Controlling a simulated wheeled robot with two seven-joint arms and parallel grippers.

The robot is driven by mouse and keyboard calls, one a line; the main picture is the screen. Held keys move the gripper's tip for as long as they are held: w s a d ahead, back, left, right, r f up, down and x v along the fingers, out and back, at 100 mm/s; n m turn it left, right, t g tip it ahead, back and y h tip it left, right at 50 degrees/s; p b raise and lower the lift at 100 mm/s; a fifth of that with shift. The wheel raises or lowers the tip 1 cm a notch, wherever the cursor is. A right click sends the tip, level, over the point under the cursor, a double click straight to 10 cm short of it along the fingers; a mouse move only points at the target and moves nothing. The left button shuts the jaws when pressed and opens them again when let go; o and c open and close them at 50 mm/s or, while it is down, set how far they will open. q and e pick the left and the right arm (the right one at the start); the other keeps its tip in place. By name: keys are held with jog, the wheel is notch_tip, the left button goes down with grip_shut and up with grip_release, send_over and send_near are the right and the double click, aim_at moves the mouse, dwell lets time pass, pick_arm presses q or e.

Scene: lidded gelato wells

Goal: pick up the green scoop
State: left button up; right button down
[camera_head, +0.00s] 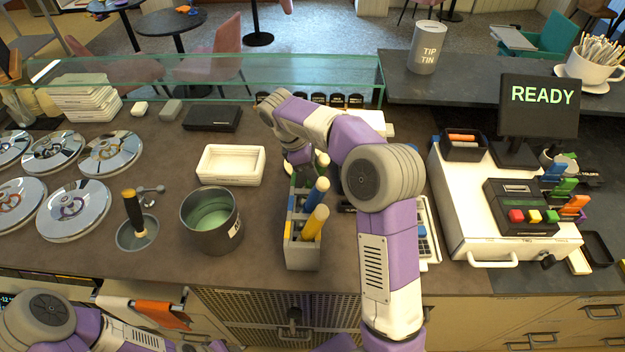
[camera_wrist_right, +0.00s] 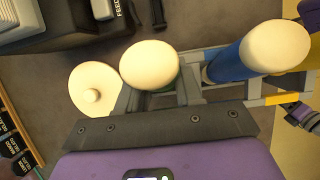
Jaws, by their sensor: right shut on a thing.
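The scoop rack (camera_head: 303,258) is a narrow grey holder in the middle of the counter. A blue-handled scoop (camera_head: 317,193) and a yellow-handled scoop (camera_head: 314,222) lean in its nearer slots. My right gripper (camera_head: 299,158) is at the rack's far end, shut on the green scoop (camera_wrist_right: 150,65). In the right wrist view its cream end cap shows, with a little green below it; my gripper hides most of the handle. The blue scoop stands close beside it (camera_wrist_right: 228,65). I cannot tell whether the green scoop is clear of its slot. My left gripper is out of view.
A dark metal pot (camera_head: 211,222) and a white tray (camera_head: 231,165) stand left of the rack. Silver well lids (camera_head: 75,210) cover the left side. A white cash drawer unit (camera_head: 480,215) is to the right. A glass guard (camera_head: 225,75) runs behind.

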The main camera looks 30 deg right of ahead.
jog(key=shift+r, duration=0.1)
notch_tip(320, 180, up, 10)
jog(key=shift+f+p, duration=0.25)
jog(key=shift+p, duration=0.95)
notch_tip(320, 180, up, 6)
jog(key=p, duration=0.6)
jog(key=shift+r+p, duration=0.15)
jog(key=shift+p, duration=0.2)
